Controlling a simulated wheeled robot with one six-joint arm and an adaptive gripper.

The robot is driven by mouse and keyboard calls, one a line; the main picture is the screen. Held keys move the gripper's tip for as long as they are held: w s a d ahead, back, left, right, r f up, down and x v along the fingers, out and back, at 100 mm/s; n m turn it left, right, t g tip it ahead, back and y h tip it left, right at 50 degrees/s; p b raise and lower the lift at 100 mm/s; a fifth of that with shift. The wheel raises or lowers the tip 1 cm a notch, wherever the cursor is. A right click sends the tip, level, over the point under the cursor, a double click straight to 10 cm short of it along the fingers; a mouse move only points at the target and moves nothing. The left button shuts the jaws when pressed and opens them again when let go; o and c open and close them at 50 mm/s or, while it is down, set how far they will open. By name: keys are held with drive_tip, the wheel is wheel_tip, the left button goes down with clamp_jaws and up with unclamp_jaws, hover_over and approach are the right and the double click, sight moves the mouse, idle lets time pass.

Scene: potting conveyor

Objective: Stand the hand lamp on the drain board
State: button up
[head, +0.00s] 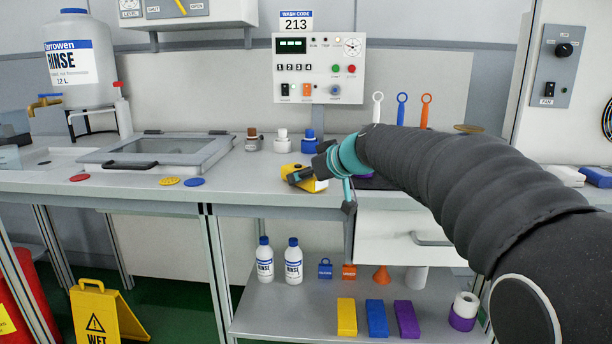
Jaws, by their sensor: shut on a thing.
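My gripper (326,166) is at the middle of the counter, low over its front part. It is shut on a yellow and dark thing, which looks like the hand lamp (309,184). The lamp appears to lie low and tilted at the counter top; I cannot tell if it touches the surface. My arm and the gripper hide part of it. A pale, shallow, tray-like surface at the far left of the counter looks like the drain board (62,157), left of the glass-lidded basin. My gripper is well to the right of it.
The lidded basin (160,152) has a black front handle. Red, yellow (169,181) and blue discs lie along the front edge. Capped jars (283,143) stand behind the gripper. The rinse jug (80,62) stands at back left. Counter between discs and lamp is clear.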

drive_tip(key=shift+f, duration=0.15)
drive_tip(key=o, duration=1.2)
drive_tip(key=shift+r, duration=0.25)
drive_tip(key=b+v, duration=0.2)
drive_tip(key=v, duration=1)
drive_tip(key=s+d+f+m+g+h, duration=0.1)
drive_tip(key=s+d+f+m+h, duration=0.1)
drive_tip(key=s+f, duration=0.6)
drive_tip(key=s+d+f+m+g+h, duration=0.1)
drive_tip(key=s+d+f+m+h, duration=0.2)
drive_tip(key=s+d+f, duration=0.3)
drive_tip(key=s+d+f+m+g+h, duration=0.1)
drive_tip(key=s+d+f+m+h, duration=0.2)
drive_tip(key=s+f, duration=0.8)
drive_tip(key=shift+s+d+f+m, duration=0.1)
drive_tip(key=shift+s+d, duration=0.15)
drive_tip(key=shift+s, duration=0.6)
drive_tip(key=shift+s+d+f+m, duration=0.1)
drive_tip(key=shift+s+d, duration=0.1)
drive_tip(key=shift+s, duration=0.65)
drive_tip(key=shift+s+d+f+m, duration=0.1)
drive_tip(key=shift+s+d, duration=0.15)
drive_tip(key=shift+s, duration=0.6)
